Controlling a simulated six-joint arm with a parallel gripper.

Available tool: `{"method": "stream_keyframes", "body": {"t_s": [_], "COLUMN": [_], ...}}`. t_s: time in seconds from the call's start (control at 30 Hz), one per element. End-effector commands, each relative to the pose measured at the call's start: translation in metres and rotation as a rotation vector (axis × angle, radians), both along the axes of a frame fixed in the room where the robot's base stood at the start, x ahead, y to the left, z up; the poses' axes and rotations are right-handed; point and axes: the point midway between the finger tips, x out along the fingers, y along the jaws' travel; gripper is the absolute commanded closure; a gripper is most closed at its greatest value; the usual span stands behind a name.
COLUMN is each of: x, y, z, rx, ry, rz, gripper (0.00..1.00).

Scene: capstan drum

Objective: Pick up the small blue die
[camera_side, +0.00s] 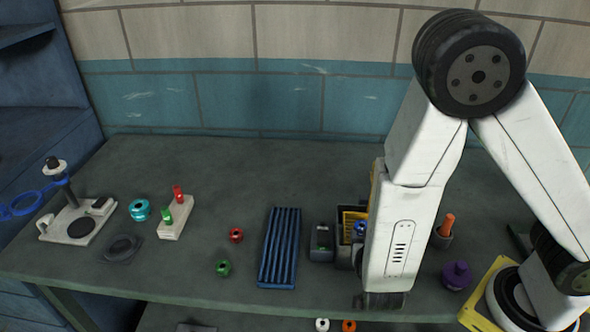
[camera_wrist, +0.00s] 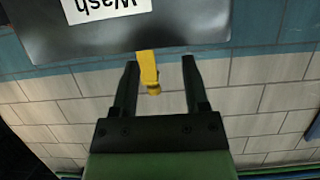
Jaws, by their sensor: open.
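I cannot make out a small blue die for certain in either view. In the side view a small blue item (camera_side: 360,229) shows at the dark bin, partly hidden by my arm; its shape is too small to tell. My gripper (camera_wrist: 160,62) is open in the wrist view, its two dark fingers apart. A yellow piece (camera_wrist: 149,70) shows between the fingers in the picture, and I cannot tell its distance; nothing is gripped. In the side view my arm hides part of the bench, and the fingers are not clearly seen.
A blue ribbed rack (camera_side: 280,248), a red ring (camera_side: 236,235), a green ring (camera_side: 223,267) and a teal ring (camera_side: 139,209) are on the bench. A purple item (camera_side: 456,275) stands right of my arm. The bench's back left is clear.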

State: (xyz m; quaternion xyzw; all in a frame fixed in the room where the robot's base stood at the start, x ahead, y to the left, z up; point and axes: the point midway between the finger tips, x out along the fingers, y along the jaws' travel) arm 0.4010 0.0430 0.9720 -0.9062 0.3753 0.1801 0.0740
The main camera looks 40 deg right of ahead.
Motion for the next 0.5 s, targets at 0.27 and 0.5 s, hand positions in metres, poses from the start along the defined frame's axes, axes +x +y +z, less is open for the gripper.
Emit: {"method": "stream_keyframes", "body": {"t_s": [0.27, 0.5], "x": [0.0045, 0.0081], "y": [-0.0044, -0.0081], "z": [-0.0026, -0.0046], "rx": [0.002, 0.001], "ry": [-0.001, 0.000], "rz": [0.000, -0.003], "gripper": [0.42, 0.42]}}
